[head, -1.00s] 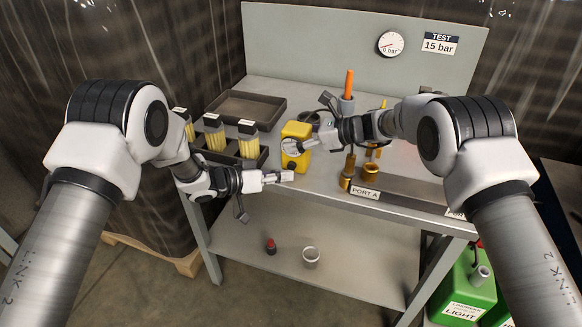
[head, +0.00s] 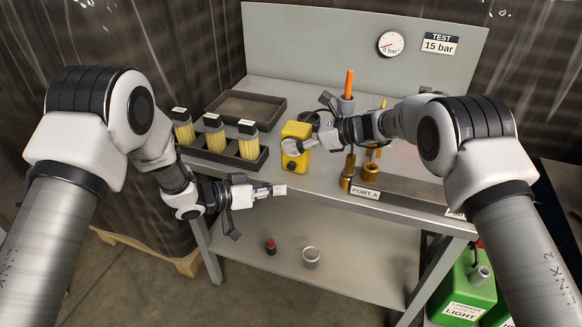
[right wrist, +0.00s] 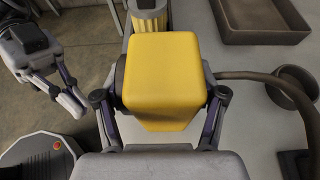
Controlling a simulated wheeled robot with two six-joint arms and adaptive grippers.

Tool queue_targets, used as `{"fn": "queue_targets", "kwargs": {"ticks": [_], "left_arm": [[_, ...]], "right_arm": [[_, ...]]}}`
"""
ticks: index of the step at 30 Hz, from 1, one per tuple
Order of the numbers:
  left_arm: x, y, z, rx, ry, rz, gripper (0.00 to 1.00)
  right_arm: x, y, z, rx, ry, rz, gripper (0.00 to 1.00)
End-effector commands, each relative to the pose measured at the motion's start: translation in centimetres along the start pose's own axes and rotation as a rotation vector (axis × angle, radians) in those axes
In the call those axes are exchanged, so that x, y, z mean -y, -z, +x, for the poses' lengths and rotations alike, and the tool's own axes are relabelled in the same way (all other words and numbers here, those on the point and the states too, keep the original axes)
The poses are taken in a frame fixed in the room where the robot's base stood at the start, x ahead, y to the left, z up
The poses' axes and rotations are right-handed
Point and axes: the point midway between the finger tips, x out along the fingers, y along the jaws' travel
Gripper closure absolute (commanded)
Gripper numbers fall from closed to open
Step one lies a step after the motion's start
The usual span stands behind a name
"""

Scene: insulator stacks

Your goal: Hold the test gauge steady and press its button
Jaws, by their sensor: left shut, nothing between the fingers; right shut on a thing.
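The yellow test gauge (head: 297,130) stands upright near the front edge of the bench, with a dark round button (head: 292,166) low on its front face. My right gripper (head: 300,145) is shut on the gauge from the right and covers part of its upper front. In the right wrist view the yellow gauge (right wrist: 163,75) sits between the two fingers. My left gripper (head: 281,190) is shut and empty, in front of the bench edge, below and slightly left of the gauge and apart from it. It also shows at the left of the right wrist view (right wrist: 78,100).
A dark rack (head: 208,156) with several yellow-filled jars stands left of the gauge, with an empty dark tray (head: 247,93) behind. Brass fittings (head: 370,172) stand to the right by the PORT A label. A pressure dial (head: 390,43) is on the back panel. A cup (head: 311,257) is on the lower shelf.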

Motion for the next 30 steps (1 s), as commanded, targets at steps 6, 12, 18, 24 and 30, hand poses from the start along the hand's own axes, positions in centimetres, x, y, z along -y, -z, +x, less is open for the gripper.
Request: {"fn": "queue_targets", "kwargs": {"ticks": [6,12,18,24,30], "left_arm": [[0.0,0.0,0.0,0.0,0.0,0.0,1.0],[0.0,0.0,0.0,0.0,0.0,0.0,1.0],[0.0,0.0,0.0,0.0,0.0,0.0,1.0],[0.0,0.0,0.0,0.0,0.0,0.0,1.0],[0.0,0.0,0.0,0.0,0.0,0.0,1.0]], "right_arm": [[0.0,0.1,0.0,-0.002,0.0,0.0,0.8],[0.0,0.1,0.0,-0.001,0.0,0.0,0.0],[0.0,0.0,0.0,-0.001,0.0,0.0,0.0],[0.1,0.0,-0.9,0.0,0.001,0.0,0.0],[0.1,-0.1,-4.9,0.001,0.003,0.002,0.0]]}}
